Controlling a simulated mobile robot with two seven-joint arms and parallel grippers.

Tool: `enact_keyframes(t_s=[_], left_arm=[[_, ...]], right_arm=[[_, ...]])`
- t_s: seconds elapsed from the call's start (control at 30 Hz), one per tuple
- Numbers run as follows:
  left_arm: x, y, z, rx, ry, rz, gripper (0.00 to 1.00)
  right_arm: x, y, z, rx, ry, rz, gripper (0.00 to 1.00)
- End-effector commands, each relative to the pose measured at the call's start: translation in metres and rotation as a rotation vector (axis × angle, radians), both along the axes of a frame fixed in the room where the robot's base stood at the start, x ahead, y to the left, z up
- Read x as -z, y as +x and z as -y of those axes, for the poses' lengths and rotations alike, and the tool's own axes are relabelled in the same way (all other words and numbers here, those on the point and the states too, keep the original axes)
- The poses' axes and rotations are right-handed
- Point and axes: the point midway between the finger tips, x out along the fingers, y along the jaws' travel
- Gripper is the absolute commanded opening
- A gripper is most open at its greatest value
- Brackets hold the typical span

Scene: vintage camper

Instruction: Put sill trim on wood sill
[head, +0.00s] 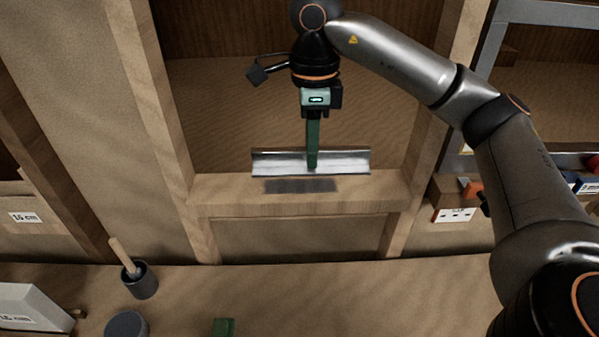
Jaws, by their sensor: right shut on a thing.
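The sill trim (345,162) is a long silvery metal strip with an angled profile. My right gripper (312,163) comes down from above and is shut on the trim near its middle. The wood sill (370,198) is the horizontal timber between two upright studs. The trim lies lengthwise along the sill, at its back edge in the picture. A dark grey strip (300,186) shows on the sill's top just in front of the trim. I cannot tell whether the trim touches the sill. My left gripper is not in view.
Upright studs (155,90) flank the opening on both sides. A labelled wooden box (455,200) is at right.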

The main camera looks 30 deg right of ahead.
Motion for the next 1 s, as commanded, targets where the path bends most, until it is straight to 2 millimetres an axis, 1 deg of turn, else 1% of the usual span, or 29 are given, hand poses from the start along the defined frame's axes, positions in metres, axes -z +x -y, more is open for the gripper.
enact_keyframes(t_s=[0.03, 0.1, 0.23, 0.3, 0.47, 0.53, 0.57, 0.63, 0.73, 0.8, 1.0], left_arm=[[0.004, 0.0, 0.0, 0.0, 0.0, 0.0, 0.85], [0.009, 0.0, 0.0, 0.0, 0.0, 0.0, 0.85], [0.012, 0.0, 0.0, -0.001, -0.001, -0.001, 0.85], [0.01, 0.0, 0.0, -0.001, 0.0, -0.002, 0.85], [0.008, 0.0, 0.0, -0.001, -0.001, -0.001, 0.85], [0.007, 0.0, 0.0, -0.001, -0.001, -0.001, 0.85], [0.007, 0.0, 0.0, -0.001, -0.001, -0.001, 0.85], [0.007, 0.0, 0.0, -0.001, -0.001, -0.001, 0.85], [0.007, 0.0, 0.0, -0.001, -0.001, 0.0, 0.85], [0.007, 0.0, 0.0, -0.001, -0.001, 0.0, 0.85], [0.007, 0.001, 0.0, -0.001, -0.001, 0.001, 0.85]], right_arm=[[0.013, 0.01, 0.001, 0.0, 0.002, -0.007, 0.0], [0.028, 0.02, 0.004, -0.001, 0.002, -0.008, 0.0], [0.044, 0.036, 0.008, 0.0, 0.002, -0.003, 0.0], [0.047, 0.041, 0.009, 0.001, 0.001, -0.001, 0.0], [0.054, 0.047, 0.011, 0.0, 0.001, -0.001, 0.0], [0.06, 0.051, 0.012, 0.001, -0.001, -0.003, 0.0], [0.064, 0.053, 0.013, 0.001, -0.002, -0.003, 0.0], [0.077, 0.052, 0.013, -0.001, -0.001, -0.004, 0.0], [0.089, 0.051, 0.013, -0.001, -0.001, -0.002, 0.0], [0.092, 0.052, 0.012, -0.001, -0.001, 0.001, 0.0], [0.092, 0.052, 0.012, 0.0, -0.001, 0.002, 0.0]])
